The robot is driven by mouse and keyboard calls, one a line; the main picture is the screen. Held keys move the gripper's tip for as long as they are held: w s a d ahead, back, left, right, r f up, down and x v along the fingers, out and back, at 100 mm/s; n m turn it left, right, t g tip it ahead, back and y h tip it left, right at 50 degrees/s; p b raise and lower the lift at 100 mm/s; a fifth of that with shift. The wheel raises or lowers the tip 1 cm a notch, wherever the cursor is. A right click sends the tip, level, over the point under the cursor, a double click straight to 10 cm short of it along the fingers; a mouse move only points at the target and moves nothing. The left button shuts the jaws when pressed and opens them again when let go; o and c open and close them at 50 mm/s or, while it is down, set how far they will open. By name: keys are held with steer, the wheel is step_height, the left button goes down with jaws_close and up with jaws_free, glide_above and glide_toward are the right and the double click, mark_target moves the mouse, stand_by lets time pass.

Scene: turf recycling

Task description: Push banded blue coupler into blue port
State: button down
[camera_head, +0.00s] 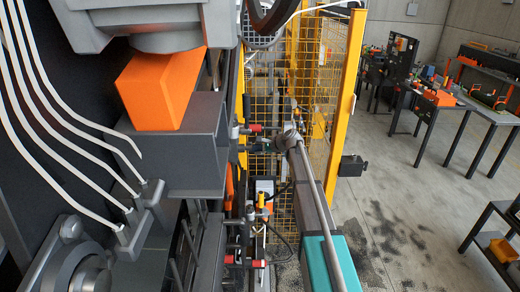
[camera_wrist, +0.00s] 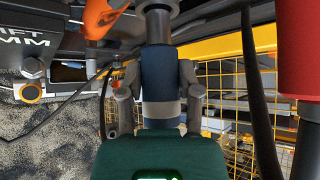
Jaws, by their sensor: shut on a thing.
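In the wrist view, my gripper (camera_wrist: 160,78) is shut on a dark blue coupler (camera_wrist: 158,64) with a light grey band (camera_wrist: 161,110) near its lower end. One finger is on each side. The coupler's upper end meets a dark grey cylindrical part (camera_wrist: 157,22); I cannot tell whether they touch or whether that part is the port. In the head view, my gripper (camera_head: 286,140) is small, at the far end of my arm, close to the machine's row of fittings. The coupler is too small to make out there, and no blue port shows clearly.
Red-tipped fittings (camera_head: 256,128) stick out from the machine. A yellow mesh fence (camera_head: 335,90) stands close behind my gripper. An orange block (camera_head: 160,88) is on the machine at left. In the wrist view, a red cylinder (camera_wrist: 298,60) and a dark hose (camera_wrist: 258,95) are at right.

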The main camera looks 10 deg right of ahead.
steer(key=shift+w+a, duration=0.15)
steer(key=shift+a, duration=0.6)
steer(key=shift+w+a, duration=0.1)
steer(key=shift+a, duration=0.6)
steer(key=shift+c, duration=1)
jaws_free()
steer(key=shift+d, duration=0.15)
steer(key=s+d, duration=0.2)
steer(key=d, duration=0.8)
steer(key=s+f+b, duration=0.2)
steer(key=f+b, duration=0.9)
steer(key=s+a+f+b, duration=0.1)
steer(key=s+f+b, duration=0.2)
steer(key=f+b, duration=0.9)
steer(key=shift+f, duration=0.15)
steer(key=shift+s, duration=0.1)
stand_by(0.7)
